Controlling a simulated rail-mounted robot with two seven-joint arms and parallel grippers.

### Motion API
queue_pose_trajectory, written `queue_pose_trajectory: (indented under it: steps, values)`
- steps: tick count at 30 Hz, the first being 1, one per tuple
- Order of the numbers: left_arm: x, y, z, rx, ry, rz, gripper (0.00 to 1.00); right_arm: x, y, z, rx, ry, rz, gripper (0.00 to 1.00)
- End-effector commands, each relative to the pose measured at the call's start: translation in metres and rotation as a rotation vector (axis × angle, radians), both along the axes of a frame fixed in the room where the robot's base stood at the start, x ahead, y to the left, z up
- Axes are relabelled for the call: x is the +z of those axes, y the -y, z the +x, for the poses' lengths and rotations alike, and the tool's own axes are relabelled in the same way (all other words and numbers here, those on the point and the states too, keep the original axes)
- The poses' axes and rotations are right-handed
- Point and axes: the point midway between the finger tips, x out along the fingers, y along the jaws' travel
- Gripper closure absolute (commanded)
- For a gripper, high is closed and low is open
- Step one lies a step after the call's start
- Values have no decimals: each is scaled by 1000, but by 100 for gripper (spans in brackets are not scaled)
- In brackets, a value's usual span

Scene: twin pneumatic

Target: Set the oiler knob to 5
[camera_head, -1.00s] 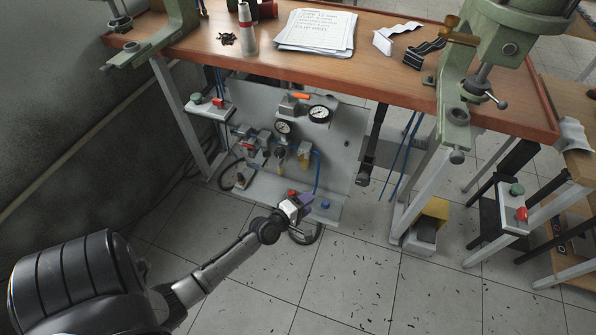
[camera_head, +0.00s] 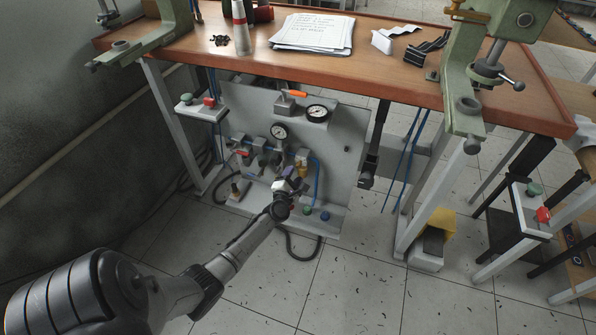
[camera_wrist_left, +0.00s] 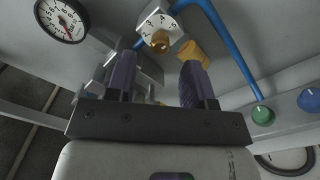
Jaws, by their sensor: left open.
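The pneumatic panel (camera_head: 335,150) under the bench carries a row of small units. The oiler seems to be the unit with a yellow part (camera_head: 302,158) near the right end of that row. In the left wrist view, a white numbered dial (camera_wrist_left: 151,20) with a brass-coloured knob (camera_wrist_left: 160,42) shows beyond my fingers, and an amber part (camera_wrist_left: 190,53) sits beside it. The exact setting is too small to read. My left gripper (camera_head: 290,178) is just below and in front of this row. In the left wrist view its purple fingers (camera_wrist_left: 158,78) stand apart and empty. My right gripper is out of view.
Two gauges (camera_head: 317,113) (camera_head: 279,131) and an orange-handled valve (camera_head: 290,97) are above. Blue tubing (camera_wrist_left: 232,45) runs close right of the dial. The wooden bench top (camera_head: 235,68) overhangs the panel.

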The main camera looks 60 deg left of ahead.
Motion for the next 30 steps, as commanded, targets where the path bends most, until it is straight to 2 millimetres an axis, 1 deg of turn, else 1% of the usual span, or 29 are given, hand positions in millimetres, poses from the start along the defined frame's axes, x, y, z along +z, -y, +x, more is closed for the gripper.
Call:
queue_pose_trajectory:
  steps: [1,6,10,15,24,26,30]
  values:
    - [-3,-6,7,0,1,2,52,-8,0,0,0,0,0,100]
    - [-2,-19,25,-1,2,1,52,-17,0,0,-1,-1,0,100]
    - [-1,-25,33,-2,1,1,52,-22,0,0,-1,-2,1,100]
    - [-1,-30,38,-1,-1,1,52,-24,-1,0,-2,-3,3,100]
    - [0,-30,39,-1,-1,1,52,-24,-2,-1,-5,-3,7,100]
    - [0,-30,39,-1,-1,1,57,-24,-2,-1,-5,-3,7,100]
    - [0,-30,39,-1,-1,1,70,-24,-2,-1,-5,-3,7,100]
